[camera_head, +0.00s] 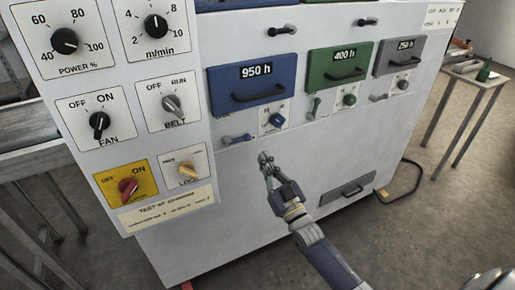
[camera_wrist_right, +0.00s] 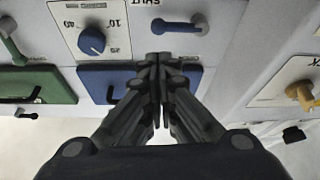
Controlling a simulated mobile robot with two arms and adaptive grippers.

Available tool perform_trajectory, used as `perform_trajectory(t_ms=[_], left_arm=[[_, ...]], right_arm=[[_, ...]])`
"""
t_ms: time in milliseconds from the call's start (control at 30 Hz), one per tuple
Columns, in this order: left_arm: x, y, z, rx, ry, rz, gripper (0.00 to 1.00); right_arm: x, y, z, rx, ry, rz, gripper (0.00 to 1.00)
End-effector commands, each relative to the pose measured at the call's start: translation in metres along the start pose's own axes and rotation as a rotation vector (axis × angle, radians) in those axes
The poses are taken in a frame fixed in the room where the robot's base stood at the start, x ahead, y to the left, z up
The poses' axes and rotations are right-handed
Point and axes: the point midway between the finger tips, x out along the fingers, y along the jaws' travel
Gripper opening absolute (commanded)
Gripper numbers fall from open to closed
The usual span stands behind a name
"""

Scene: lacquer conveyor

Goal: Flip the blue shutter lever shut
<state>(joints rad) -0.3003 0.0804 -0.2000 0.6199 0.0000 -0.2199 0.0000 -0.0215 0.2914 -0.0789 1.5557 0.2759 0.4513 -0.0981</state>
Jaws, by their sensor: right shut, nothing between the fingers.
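The blue shutter lever (camera_head: 237,139) lies nearly level on the white machine front, below the blue 950 h door and left of its small blue knob. It also shows near the top of the right wrist view (camera_wrist_right: 180,26). My right gripper (camera_head: 265,158) is in front of the panel, below and right of the lever in the head view. Its fingers (camera_wrist_right: 158,60) are shut and empty, and the tips appear apart from the lever. My left gripper is not in view.
The blue knob (camera_head: 277,119) sits close right of the lever. A green lever (camera_head: 314,107) and a grey lever (camera_head: 378,97) are further right. The yellow lock knob (camera_head: 188,170) is to the left. The panel below the levers is mostly clear, with a grey drawer (camera_head: 347,189) low down.

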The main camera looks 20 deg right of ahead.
Motion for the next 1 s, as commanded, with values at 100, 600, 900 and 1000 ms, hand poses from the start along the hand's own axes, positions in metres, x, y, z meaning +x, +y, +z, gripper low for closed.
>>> perform_trajectory(t_ms=[100, 600, 900, 1000], left_arm=[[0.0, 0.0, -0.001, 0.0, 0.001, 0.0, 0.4], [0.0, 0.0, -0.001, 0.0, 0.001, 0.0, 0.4], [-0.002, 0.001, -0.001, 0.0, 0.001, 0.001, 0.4], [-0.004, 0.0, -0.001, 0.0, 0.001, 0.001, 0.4]], right_arm=[[-0.015, 0.001, 0.0, 0.0, -0.001, 0.001, 0.0], [-0.022, 0.001, -0.001, 0.0, 0.002, 0.0, 0.0], [-0.031, -0.003, 0.022, 0.0, -0.061, -0.002, 0.0], [-0.053, -0.009, 0.068, 0.001, -0.184, -0.009, 0.0]])
